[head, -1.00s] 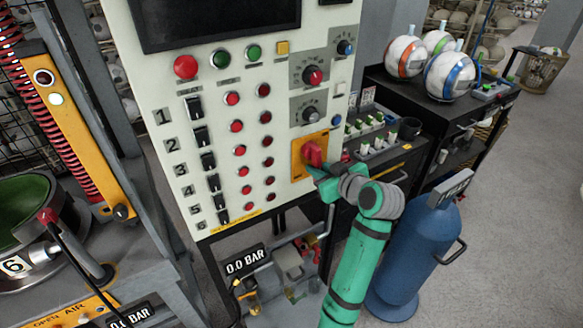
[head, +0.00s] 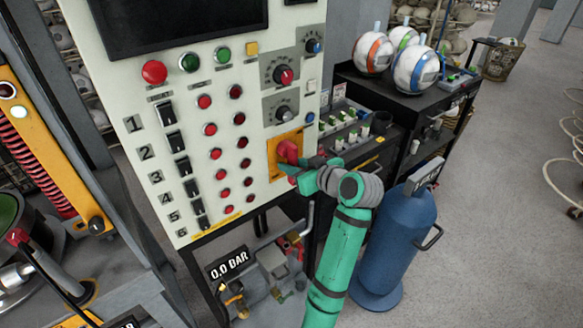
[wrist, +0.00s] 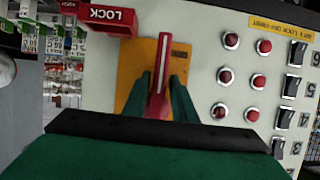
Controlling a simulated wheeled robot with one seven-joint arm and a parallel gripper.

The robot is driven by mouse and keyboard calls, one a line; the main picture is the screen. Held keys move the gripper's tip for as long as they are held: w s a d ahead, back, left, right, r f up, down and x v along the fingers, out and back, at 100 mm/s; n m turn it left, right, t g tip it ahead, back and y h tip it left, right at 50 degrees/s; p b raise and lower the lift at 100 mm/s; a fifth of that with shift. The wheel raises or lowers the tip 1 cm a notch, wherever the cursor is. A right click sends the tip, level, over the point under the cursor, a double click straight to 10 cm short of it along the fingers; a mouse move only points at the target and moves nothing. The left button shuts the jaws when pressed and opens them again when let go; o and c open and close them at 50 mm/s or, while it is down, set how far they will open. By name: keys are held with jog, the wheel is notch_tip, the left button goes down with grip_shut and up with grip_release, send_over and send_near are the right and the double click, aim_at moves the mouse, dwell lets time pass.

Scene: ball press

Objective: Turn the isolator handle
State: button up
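The isolator handle (head: 288,150) is red and sits on a yellow plate (head: 276,167) at the lower right of the pale control panel. My gripper (head: 293,172) is at the handle from the right, in front of the plate. In the wrist view the handle (wrist: 162,70) stands edge-on and upright in the picture, over the yellow plate (wrist: 130,62). The two green fingers of my gripper (wrist: 161,95) lie close along both its sides, with no clear gap, so the gripper looks shut on it. The handle's lower end is partly hidden between the fingers.
A red piece marked LOCK (wrist: 107,18) is close beside the plate in the wrist view. Red buttons (head: 221,174) and black switches (head: 183,168) are left of the handle. A blue cylinder (head: 394,243) stands right of my arm. Open floor (head: 490,230) is further right.

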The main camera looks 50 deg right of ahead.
jog(key=shift+o, duration=0.2)
jog(key=shift+f, duration=0.2)
jog(key=shift+s, duration=0.3)
jog(key=v, duration=1)
jog(key=shift+a+r, duration=0.1)
jog(key=shift+r, duration=0.05)
